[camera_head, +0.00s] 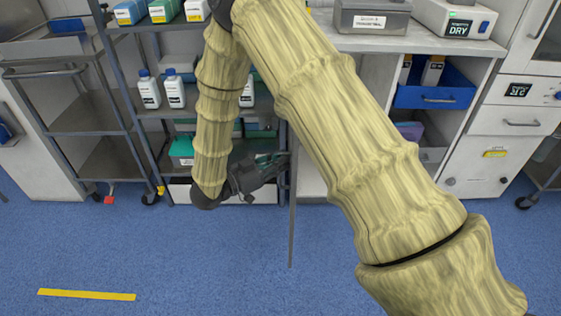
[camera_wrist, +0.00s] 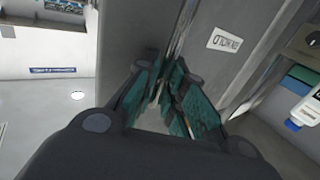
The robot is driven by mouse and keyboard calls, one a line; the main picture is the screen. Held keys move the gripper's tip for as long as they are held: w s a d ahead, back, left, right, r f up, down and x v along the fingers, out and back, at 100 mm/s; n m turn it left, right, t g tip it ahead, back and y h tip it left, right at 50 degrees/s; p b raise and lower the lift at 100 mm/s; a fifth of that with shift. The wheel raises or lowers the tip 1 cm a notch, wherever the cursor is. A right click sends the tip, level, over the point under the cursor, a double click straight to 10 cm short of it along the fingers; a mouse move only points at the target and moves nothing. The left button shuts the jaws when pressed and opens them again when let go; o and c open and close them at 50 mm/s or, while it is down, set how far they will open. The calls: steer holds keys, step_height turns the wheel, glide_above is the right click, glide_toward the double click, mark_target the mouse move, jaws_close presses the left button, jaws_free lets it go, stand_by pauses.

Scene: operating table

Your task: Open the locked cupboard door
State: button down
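The cupboard door (camera_head: 292,215) shows in the head view as a thin grey upright panel, almost edge-on, standing out from the cupboard front. In the wrist view a grey panel (camera_wrist: 205,65) with a white label (camera_wrist: 225,39) lies just beyond the fingers; it seems to be the door. My gripper (camera_head: 280,162) is just left of the door's upper part. In the wrist view my gripper (camera_wrist: 168,85) has its green-padded fingers apart, with a gap between them. I cannot tell whether a finger touches the door. The lock and handle are not clearly visible.
A metal shelf rack with white bottles (camera_head: 149,90) stands left of the door. A trolley (camera_head: 85,100) is farther left. A blue bin (camera_head: 435,92) and white drawers (camera_head: 505,120) are at the right. The blue floor (camera_head: 200,260) in front is clear.

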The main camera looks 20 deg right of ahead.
steer(key=c, duration=1.5)
jaws_free()
steer(key=shift+w+d+r, duration=0.2)
steer(key=shift+w+r, duration=0.05)
steer(key=shift+r, duration=0.1)
steer(key=shift+s+a, duration=0.1)
steer(key=shift+a, duration=0.1)
steer(key=a, duration=0.4)
steer(key=s+a, duration=0.1)
steer(key=a, duration=0.6)
steer(key=shift+s+a+f, duration=0.3)
steer(key=shift+s+a, duration=0.05)
steer(key=shift+a, duration=0.05)
steer(key=shift+f, duration=0.1)
